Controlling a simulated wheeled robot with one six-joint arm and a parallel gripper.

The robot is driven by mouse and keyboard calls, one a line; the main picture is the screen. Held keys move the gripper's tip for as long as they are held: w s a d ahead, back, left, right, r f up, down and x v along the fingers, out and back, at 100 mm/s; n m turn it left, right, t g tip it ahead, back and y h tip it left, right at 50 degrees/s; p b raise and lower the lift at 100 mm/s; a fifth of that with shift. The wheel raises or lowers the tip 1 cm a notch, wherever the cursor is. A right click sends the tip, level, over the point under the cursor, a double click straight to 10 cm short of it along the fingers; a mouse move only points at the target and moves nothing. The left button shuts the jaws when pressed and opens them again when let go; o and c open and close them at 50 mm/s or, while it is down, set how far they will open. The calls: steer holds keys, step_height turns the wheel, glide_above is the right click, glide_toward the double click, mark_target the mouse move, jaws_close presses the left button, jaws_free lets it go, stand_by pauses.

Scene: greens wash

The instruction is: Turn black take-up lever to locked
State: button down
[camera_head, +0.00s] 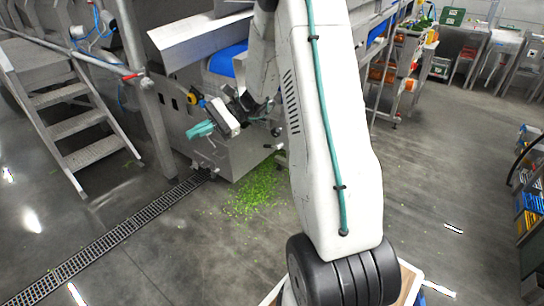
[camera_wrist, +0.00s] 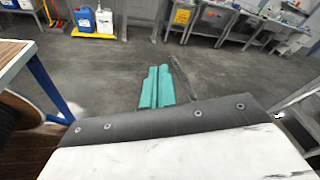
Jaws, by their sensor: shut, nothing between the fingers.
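My gripper (camera_head: 194,131) has teal fingers and is in front of the grey machine's side panel (camera_head: 255,150) in the head view. In the wrist view my gripper (camera_wrist: 158,70) has both fingers side by side, closed together with nothing between them. I cannot make out the black take-up lever for certain in either view. A thin dark bar (camera_wrist: 181,74) shows just right of the fingers in the wrist view; I cannot tell what it is or whether it touches them. My arm hides part of the machine in the head view.
Green leaf scraps (camera_head: 256,190) lie on the floor below the machine. Metal steps (camera_head: 85,128) stand at the left, and a drain grate (camera_head: 120,238) crosses the floor. Blue and white jugs (camera_wrist: 104,20) and sinks line the far side in the wrist view. Open floor lies between.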

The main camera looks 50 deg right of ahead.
steer(key=w+d+f+m+t+h, duration=0.35)
steer(key=d+f+m+t, duration=0.95)
steer(key=d+f, duration=0.65)
steer(key=s+d+f+m+t+h, duration=0.3)
steer(key=s+d+f+m+h, duration=0.3)
steer(key=f, duration=0.3)
steer(key=s+d+f+m+t+h, duration=0.4)
steer(key=d+f+m+h, duration=0.1)
steer(key=d+f+h, duration=0.35)
steer(key=r+x, duration=0.1)
steer(key=x, duration=1.1)
steer(key=shift+d+r+y, duration=0.15)
steer(key=shift+r+y, duration=0.15)
steer(key=shift+r, duration=0.1)
steer(key=shift+s, duration=0.1)
